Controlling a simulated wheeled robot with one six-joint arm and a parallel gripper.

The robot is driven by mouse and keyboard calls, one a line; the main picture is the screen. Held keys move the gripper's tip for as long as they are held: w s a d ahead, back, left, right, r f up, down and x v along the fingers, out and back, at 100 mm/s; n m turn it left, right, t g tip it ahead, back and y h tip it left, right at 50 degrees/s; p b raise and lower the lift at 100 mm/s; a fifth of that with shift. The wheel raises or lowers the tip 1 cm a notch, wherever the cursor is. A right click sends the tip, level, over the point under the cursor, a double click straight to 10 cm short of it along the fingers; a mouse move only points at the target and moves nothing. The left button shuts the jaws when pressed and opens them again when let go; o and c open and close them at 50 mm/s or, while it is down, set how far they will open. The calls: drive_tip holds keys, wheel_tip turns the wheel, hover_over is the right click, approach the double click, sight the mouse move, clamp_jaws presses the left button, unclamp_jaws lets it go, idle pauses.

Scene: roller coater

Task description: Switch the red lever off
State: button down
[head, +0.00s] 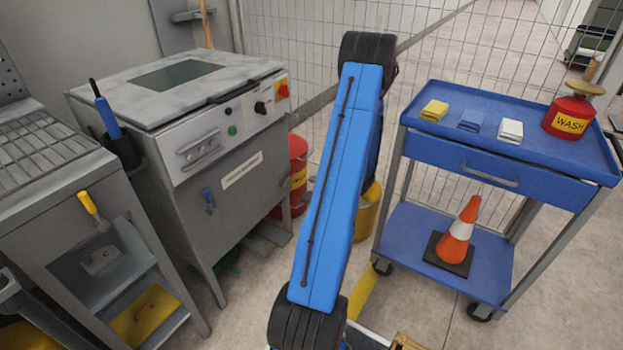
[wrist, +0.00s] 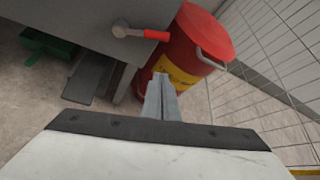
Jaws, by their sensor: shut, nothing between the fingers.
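The red lever (wrist: 155,35) shows in the wrist view at the top, on a grey machine panel (wrist: 75,22). Its round metal pivot (wrist: 121,28) is at the left and its red handle points right, nearly level in the picture. My gripper (wrist: 159,80) is shut and empty, its fingers below the lever in the picture and apart from it. The red bin (wrist: 188,52) stands behind the fingertips. In the head view I cannot make out this lever, and my blue arm hides my gripper.
In the head view, the grey machine (head: 225,135) has a red knob (head: 282,90) on yellow and a blue handle (head: 208,200). A blue cart (head: 430,225) carries cloths and a red wash can (head: 570,115); an orange cone (head: 461,230) stands on its lower shelf. Wire fencing runs behind.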

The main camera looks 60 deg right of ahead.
sight(289, 177)
drive_tip(key=w, duration=0.7)
drive_tip(key=shift+w+f, duration=0.15)
drive_tip(key=shift+w, duration=0.25)
drive_tip(key=shift+d, duration=0.15)
idle(0.3)
